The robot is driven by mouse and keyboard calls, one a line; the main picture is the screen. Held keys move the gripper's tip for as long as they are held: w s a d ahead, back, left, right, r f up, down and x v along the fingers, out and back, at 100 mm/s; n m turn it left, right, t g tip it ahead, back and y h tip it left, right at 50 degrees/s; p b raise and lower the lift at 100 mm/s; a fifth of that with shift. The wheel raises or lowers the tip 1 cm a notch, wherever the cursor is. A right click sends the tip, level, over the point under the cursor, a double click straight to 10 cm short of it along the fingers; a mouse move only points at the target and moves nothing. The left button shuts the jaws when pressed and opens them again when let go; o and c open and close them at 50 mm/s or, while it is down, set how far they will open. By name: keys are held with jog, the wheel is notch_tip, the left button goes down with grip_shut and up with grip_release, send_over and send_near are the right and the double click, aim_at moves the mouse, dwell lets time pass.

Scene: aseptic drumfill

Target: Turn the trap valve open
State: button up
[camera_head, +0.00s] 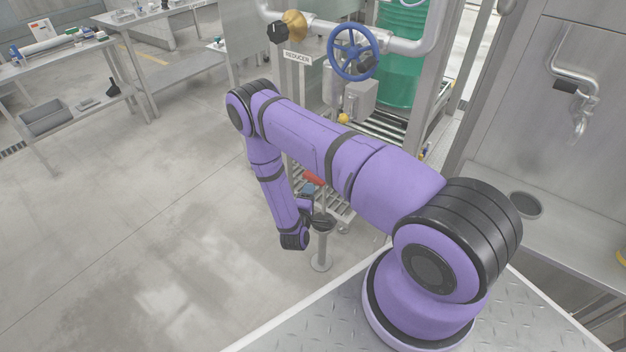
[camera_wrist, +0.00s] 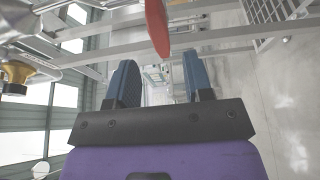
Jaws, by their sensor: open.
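A red handle (camera_head: 315,179) shows low in front of the roller conveyor, partly hidden by my arm. It also shows in the wrist view, where a long red part (camera_wrist: 157,28) hangs down from the top edge. I cannot tell for certain that it belongs to the trap valve; its valve body is hidden. My gripper (camera_wrist: 160,62) is open, with two blue fingers and nothing between them. The red part's lower end lies just beyond the fingertips, apart from them in the picture. In the head view the gripper (camera_head: 308,188) is close to the red handle and partly hidden.
A blue handwheel (camera_head: 353,50) and a brass fitting (camera_head: 295,25) sit on the steel pipework above. A green drum (camera_head: 402,65) stands behind on the roller conveyor (camera_head: 385,125). A steel sink bench (camera_head: 580,225) is at the right. The floor at the left is clear.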

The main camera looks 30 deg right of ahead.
aim_at(314, 181)
jog(key=x, duration=0.7)
jog(key=shift+w+d, duration=0.15)
jog(key=shift+w, duration=0.05)
grip_shut()
